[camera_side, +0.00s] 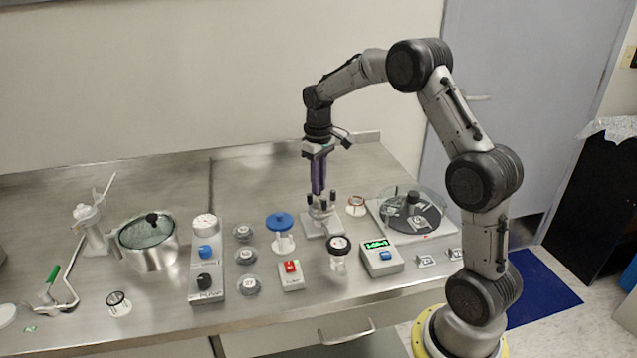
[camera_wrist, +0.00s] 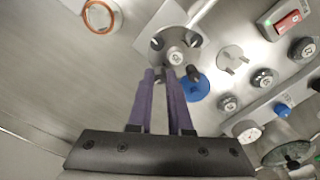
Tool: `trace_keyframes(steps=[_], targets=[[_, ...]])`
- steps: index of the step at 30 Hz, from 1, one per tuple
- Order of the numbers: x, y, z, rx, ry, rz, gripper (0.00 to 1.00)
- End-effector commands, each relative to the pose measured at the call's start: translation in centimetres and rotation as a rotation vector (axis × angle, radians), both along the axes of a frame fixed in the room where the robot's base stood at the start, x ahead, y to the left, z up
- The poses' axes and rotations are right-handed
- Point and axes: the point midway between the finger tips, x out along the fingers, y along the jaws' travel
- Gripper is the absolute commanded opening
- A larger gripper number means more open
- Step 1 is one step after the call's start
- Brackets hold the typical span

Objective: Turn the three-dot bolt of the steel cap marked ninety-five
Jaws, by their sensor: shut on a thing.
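The steel cap (camera_side: 322,211) sits on a pale square base plate (camera_side: 337,230) with dark upright bolts around it. In the wrist view, its round centre (camera_wrist: 176,57) carries a small mark that I cannot read, and bolts show at its far left (camera_wrist: 157,42) and far right (camera_wrist: 193,40). My gripper (camera_side: 318,191) points straight down at the cap, its purple fingers (camera_wrist: 160,75) shut on the near-left bolt in the wrist view. The fingers hide most of that bolt, and I cannot make out its dots.
A blue-topped stand (camera_side: 279,222) is left of the cap, with several clear-rimmed discs beyond. A red-switch box (camera_side: 291,275), a black-topped jar (camera_side: 339,248) and a green-display box (camera_side: 381,257) stand in front. A round dark turntable (camera_side: 424,222) is on the right.

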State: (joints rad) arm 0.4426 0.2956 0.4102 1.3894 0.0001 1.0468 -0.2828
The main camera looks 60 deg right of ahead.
Motion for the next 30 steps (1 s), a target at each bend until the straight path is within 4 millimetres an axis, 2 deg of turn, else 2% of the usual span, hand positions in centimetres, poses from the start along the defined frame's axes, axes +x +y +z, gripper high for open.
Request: trace_keyframes(steps=[19,20,24,25,30], targets=[[0.04,-0.05,0.16,-0.002,-0.003,0.056,0.00],[0.04,-0.05,0.16,-0.002,-0.003,0.056,0.19],[0.03,-0.04,0.12,-0.001,-0.002,0.055,0.45],[0.02,-0.03,0.11,-0.001,-0.002,0.055,0.48],[0.02,-0.02,0.06,-0.001,-0.001,0.055,0.48]])
